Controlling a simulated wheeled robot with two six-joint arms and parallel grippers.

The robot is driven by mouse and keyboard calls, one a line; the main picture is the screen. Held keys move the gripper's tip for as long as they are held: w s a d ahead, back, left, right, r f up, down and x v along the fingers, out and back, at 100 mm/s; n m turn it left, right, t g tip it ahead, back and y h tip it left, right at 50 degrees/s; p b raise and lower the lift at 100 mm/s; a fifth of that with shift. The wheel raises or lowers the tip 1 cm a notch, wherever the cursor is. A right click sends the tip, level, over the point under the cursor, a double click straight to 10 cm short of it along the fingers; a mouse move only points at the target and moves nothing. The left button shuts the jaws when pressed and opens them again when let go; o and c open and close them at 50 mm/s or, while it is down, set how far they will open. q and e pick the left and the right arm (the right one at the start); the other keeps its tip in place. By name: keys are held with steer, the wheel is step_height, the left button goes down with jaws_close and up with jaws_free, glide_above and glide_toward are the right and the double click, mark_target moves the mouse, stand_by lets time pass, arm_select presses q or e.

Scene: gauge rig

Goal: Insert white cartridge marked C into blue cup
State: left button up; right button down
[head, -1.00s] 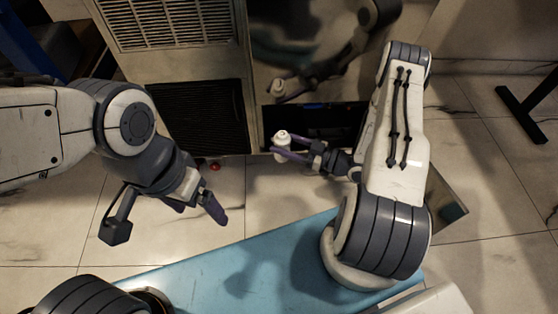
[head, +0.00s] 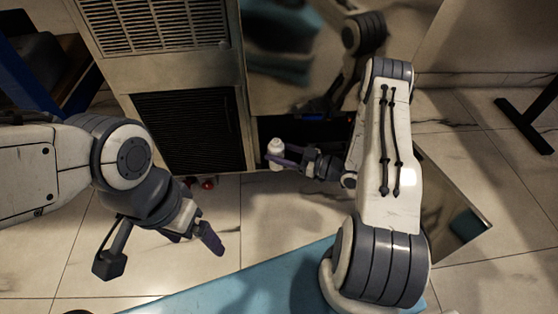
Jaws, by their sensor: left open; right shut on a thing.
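A small white cartridge (head: 275,147) is held upright between the purple fingertips of my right gripper (head: 282,157). The letter on it is too small to read. My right gripper is shut on it, in front of the dark opening low in the cabinet. My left gripper (head: 196,238) hangs at the left, apart from the cartridge, open and empty. I cannot make out a blue cup in the head view; the dark opening shows only faint blue and red bits.
A metal cabinet (head: 115,65) with a vent grille and a dark black grille (head: 188,128) stands ahead. Its glossy panel reflects my arm. Small red knobs (head: 208,183) sit near its foot. A blue surface (head: 225,296) lies below.

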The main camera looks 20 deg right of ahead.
steer(key=w+d+b, duration=0.2)
steer(key=w+b, duration=0.2)
steer(key=w, duration=0.5)
steer(key=shift+d+b, duration=0.35)
steer(key=shift+w, duration=0.1)
steer(key=shift+d+r+p, duration=0.1)
steer(key=shift+r+p, duration=0.25)
steer(key=shift+p, duration=0.15)
steer(key=shift+p, duration=0.65)
stand_by(1.4)
steer(key=shift+f+b, duration=1)
steer(key=shift+f, duration=0.45)
steer(key=shift+r, duration=0.1)
